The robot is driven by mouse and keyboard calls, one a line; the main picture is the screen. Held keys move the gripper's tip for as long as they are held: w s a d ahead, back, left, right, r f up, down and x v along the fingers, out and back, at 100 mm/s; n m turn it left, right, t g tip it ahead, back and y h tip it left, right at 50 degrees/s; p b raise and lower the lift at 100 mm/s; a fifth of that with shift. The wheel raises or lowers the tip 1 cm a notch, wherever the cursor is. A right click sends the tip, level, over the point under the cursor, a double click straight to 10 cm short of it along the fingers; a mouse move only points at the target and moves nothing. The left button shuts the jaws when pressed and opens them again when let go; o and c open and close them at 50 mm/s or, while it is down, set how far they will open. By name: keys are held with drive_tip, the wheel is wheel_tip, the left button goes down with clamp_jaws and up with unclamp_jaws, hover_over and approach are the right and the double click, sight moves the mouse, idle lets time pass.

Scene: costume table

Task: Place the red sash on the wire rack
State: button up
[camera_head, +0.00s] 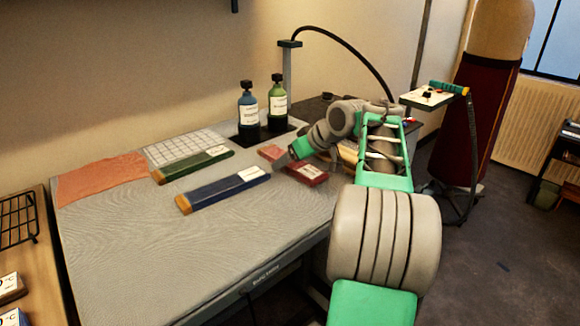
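A dark red folded sash (314,178) with a white label lies near the right side of the grey table, partly hidden by my arm. A lighter reddish piece (270,152) shows just left of my gripper; I cannot tell if it is part of the same sash. My gripper (284,160) is low over the table between them, and its fingers are too small and hidden to read. A black wire rack (16,213) stands at the left edge, on a wooden surface, cut off by the frame. A white gridded panel (180,146) lies at the back of the table.
A blue folded sash (222,191) and a green one (193,164) lie mid-table. An orange cloth (102,180) lies at the left. A blue bottle (247,112) and a green bottle (278,104) stand behind. The table's front (170,255) is clear.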

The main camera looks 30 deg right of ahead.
drive_tip(key=c, duration=1.6)
drive_tip(key=shift+r, duration=0.15)
